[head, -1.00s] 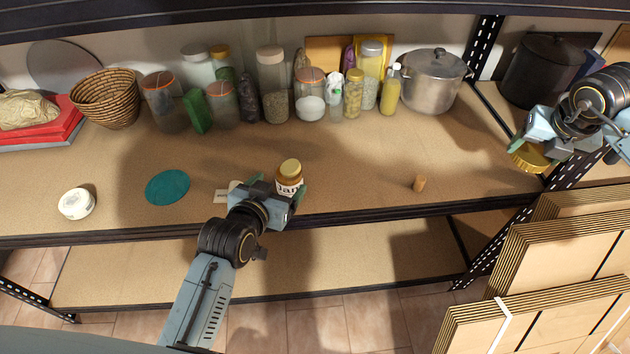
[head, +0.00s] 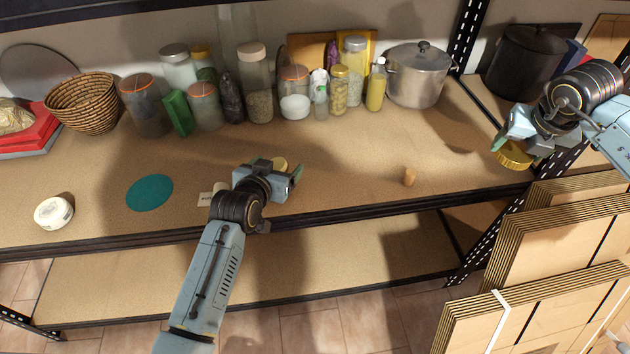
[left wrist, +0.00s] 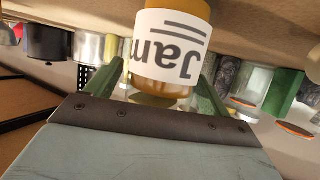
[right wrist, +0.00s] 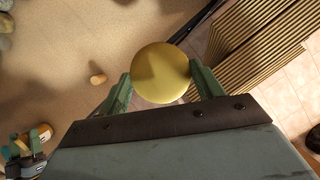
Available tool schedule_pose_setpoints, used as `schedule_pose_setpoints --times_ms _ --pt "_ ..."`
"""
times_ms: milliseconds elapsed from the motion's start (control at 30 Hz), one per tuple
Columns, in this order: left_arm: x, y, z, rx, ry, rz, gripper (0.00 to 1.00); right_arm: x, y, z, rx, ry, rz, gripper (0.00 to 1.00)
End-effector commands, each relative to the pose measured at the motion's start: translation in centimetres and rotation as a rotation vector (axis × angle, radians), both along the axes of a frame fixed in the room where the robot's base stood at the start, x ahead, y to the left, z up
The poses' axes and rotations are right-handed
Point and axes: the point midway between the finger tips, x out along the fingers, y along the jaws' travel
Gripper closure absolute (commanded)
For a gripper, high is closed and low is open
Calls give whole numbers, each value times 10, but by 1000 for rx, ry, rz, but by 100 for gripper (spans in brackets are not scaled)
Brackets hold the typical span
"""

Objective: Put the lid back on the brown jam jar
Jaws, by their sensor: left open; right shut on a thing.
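The brown jam jar (left wrist: 170,55) has a white "Jam" label and stands on the shelf board. In the left wrist view it appears upside down between the green fingers. In the head view only its yellowish-brown top (head: 281,163) shows behind my left gripper (head: 290,174). That gripper is open, its fingers on either side of the jar; contact cannot be told. My right gripper (head: 508,143) is shut on the round gold lid (head: 515,155), held out at the right end of the board, well away from the jar. The lid's flat face (right wrist: 160,72) fills the space between the fingers.
A teal disc (head: 149,193) and a white round tub (head: 54,212) lie left. Several jars, a basket (head: 84,103) and a steel pot (head: 416,76) line the back. Flattened cardboard (head: 560,240) stands below my right gripper.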

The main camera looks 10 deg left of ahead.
Motion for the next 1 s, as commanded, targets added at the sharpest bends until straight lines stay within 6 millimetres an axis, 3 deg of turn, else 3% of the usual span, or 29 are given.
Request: schedule_pose_setpoints --times_ms 433,900,1000 --pt "7 -1 -3 0 0 0 19 0 0 -2 0 0 0 55" --pt "7 -1 -3 0 0 0 80 0 0 -2 0 0 0 55" --pt "7 -1 -1 -1 -4 0 80 0 0 -2 0 0 0 55"
